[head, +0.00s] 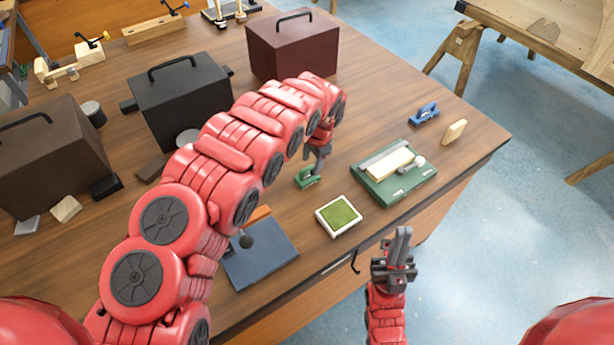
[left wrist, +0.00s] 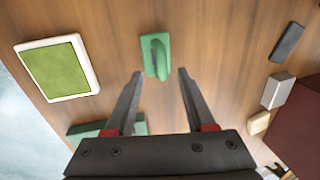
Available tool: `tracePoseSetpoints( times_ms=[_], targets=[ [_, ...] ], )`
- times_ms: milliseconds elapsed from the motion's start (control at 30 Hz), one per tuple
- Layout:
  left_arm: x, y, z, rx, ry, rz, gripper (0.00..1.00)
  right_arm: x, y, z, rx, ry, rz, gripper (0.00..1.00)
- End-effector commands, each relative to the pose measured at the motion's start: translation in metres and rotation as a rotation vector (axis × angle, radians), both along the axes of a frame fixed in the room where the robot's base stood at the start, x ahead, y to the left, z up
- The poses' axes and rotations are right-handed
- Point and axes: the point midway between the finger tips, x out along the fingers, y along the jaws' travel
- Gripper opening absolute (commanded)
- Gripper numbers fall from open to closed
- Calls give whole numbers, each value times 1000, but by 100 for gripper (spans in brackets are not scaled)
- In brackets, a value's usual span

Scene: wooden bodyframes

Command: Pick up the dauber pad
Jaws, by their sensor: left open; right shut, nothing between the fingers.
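A small green block with an arched handle (head: 308,177) lies on the wooden table. A square pad with a green top and white frame (head: 338,215) lies nearer the front edge. Which of the two is called the dauber pad I cannot tell. My left gripper (head: 319,160) is open and empty above the green handled block. In the left wrist view that block (left wrist: 155,56) shows just beyond and between the open fingertips (left wrist: 160,73); the framed pad (left wrist: 60,68) is at upper left. My right gripper (head: 403,232) is shut and empty, off the table's front edge.
A green tray (head: 408,190) holds a cream block, right of the left gripper. A blue handled block (head: 424,114) and cream block (head: 455,132) lie beyond. A dark blue board (head: 262,262) is at front left. Toolboxes (head: 292,48) stand at the back.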

Motion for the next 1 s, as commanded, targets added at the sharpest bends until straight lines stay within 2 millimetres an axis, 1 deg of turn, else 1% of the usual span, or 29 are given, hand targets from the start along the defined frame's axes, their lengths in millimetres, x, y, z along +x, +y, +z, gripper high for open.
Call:
tracePoseSetpoints(
  times_ms=[33,167,300,467,733,767,800,967,1000],
  targets=[
    [0,3,-1,0,3,1,55,0,0,10,0,0,0,0],
    [1,8,-16,0,5,3,55,0,0,23,0,0,0,0],
    [4,8,-31,-4,2,0,55,0,0,24,0,0,0,0],
    [6,10,-40,-1,1,2,55,0,0,27,0,0,0,0],
    [6,11,-41,0,0,2,55,0,0,26,0,0,0,0],
    [6,11,-41,0,0,2,53,0,0,26,0,0,0,0],
    [6,11,-41,0,0,2,46,0,0,26,0,0,0,0],
    [6,11,-41,0,0,2,17,0,0,26,0,0,0,0],
    [6,11,-41,0,0,2,10,0,0,26,0,0,0,0]
  ],
)
